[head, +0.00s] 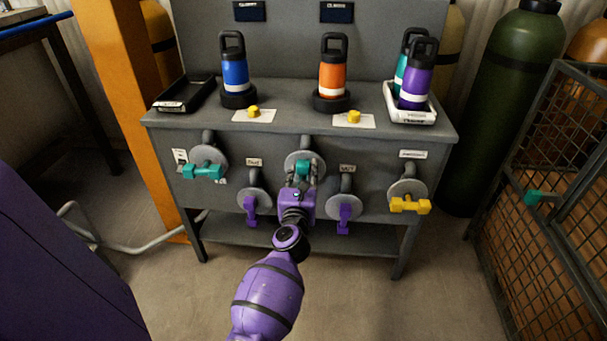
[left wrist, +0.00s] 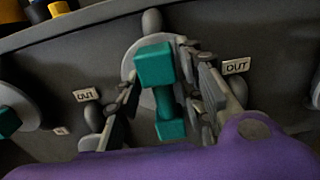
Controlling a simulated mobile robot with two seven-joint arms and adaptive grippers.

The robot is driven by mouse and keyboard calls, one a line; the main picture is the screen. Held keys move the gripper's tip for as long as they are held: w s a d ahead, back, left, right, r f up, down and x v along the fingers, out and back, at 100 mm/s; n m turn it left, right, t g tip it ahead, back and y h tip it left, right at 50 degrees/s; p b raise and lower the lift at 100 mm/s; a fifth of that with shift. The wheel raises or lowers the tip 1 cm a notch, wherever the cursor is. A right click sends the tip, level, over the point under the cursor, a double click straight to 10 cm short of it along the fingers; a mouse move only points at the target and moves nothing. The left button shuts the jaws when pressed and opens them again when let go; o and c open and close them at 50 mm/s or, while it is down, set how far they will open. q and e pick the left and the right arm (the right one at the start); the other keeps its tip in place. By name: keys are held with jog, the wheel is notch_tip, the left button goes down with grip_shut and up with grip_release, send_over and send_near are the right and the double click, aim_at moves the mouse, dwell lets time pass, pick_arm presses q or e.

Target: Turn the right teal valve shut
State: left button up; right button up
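The right teal valve (head: 303,168) is at the middle of the grey bench's front, partly hidden by my left gripper (head: 301,176). In the left wrist view its teal handle (left wrist: 162,92) runs roughly up and down, in line with the pipe above it. The fingers of my left gripper (left wrist: 165,100) stand on both sides of the handle, with gaps showing beside it, so it looks open around the handle. The left teal valve (head: 204,171) has its handle lying crosswise. My right gripper is in neither view.
Purple valves (head: 250,210) (head: 345,217) hang close on both sides, handles up and down. A yellow valve (head: 409,205) is further right, crosswise. Blue (head: 235,70) and orange (head: 332,73) bottles stand on the bench top. A wire cage (head: 540,200) stands at the right.

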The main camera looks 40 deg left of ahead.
pick_arm(q)
jog(key=shift+w+a, duration=0.1)
jog(key=shift+w, duration=0.15)
jog(key=shift+c, duration=0.4)
grip_shut()
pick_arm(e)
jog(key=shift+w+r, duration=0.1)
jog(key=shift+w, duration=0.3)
pick_arm(q)
jog(key=shift+m, duration=0.3)
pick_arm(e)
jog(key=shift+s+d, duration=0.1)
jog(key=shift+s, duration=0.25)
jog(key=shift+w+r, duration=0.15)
